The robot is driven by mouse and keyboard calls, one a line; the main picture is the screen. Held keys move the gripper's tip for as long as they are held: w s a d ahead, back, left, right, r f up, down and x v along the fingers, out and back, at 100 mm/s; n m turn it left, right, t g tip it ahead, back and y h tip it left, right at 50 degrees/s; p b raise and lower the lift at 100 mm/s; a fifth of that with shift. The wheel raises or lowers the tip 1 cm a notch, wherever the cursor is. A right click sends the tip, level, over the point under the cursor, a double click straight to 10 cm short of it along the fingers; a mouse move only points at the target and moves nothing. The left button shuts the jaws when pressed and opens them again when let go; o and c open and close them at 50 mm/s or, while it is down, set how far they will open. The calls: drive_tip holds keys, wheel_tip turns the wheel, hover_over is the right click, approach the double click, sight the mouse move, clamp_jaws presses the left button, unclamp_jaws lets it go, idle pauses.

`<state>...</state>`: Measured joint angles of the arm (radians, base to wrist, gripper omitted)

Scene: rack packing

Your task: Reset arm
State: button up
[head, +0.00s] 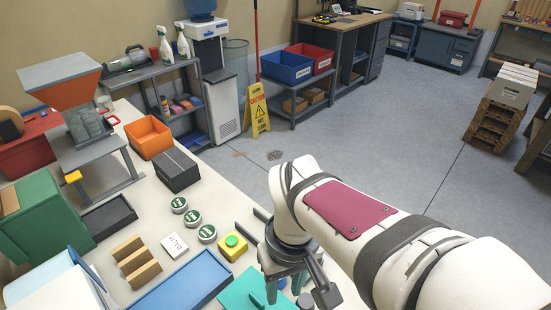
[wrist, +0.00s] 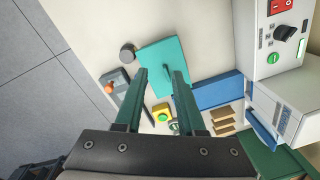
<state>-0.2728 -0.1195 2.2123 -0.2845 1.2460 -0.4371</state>
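My gripper (wrist: 160,76) is open in the wrist view, its two green fingers apart with nothing held between them. It points down over the white worktable (wrist: 115,30). A teal board (wrist: 160,53) with a raised handle-like part lies beyond the fingertips. In the head view my arm reaches in from the lower right, and my gripper (head: 287,278) is partly hidden by my wrist above the table's right edge. The teal board (head: 236,293) also shows there, cut by the bottom edge.
A yellow button box (head: 233,248), several round green-labelled tins (head: 192,218), brown blocks (head: 140,268) and a blue tray (head: 188,285) crowd the near table. A black box (head: 176,169) and orange bin (head: 148,136) stand farther back. The floor beyond is open.

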drive_tip(key=s+d+m+y, duration=0.1)
drive_tip(key=s+d+m, duration=0.3)
drive_tip(key=s+m, duration=0.5)
drive_tip(key=shift+s+d+f, duration=0.2)
drive_tip(key=shift+s+f, duration=0.05)
drive_tip(key=shift+s, duration=0.7)
